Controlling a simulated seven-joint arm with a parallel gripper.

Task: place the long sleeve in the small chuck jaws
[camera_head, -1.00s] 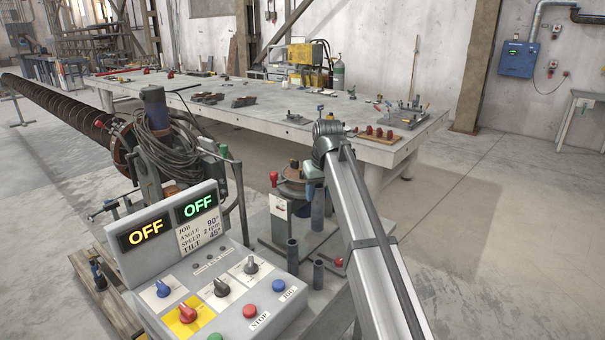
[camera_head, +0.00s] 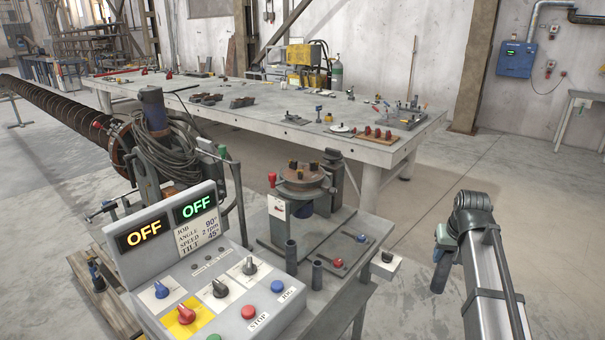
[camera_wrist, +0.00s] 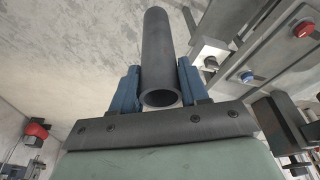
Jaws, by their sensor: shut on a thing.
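My gripper (camera_wrist: 160,88) is shut on a long dark grey hollow sleeve (camera_wrist: 158,45), its blue fingers on either side of it. One open end of the sleeve faces the wrist camera. In the head view, the held sleeve (camera_head: 441,272) hangs steeply below the wrist at the right, clear of the small stand and apart from the chuck. The small chuck (camera_head: 305,187) is a round brownish plate with upright dark jaws (camera_head: 293,165), and no sleeve shows between them. The fingertips are hard to make out in the head view.
Two dark tubes, one taller (camera_head: 291,257) and one shorter (camera_head: 317,274), stand on the small stand's plate (camera_head: 335,245) near the control box (camera_head: 225,290). A switch box (camera_head: 385,264) juts from its right edge. The long workbench (camera_head: 270,118) lies behind.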

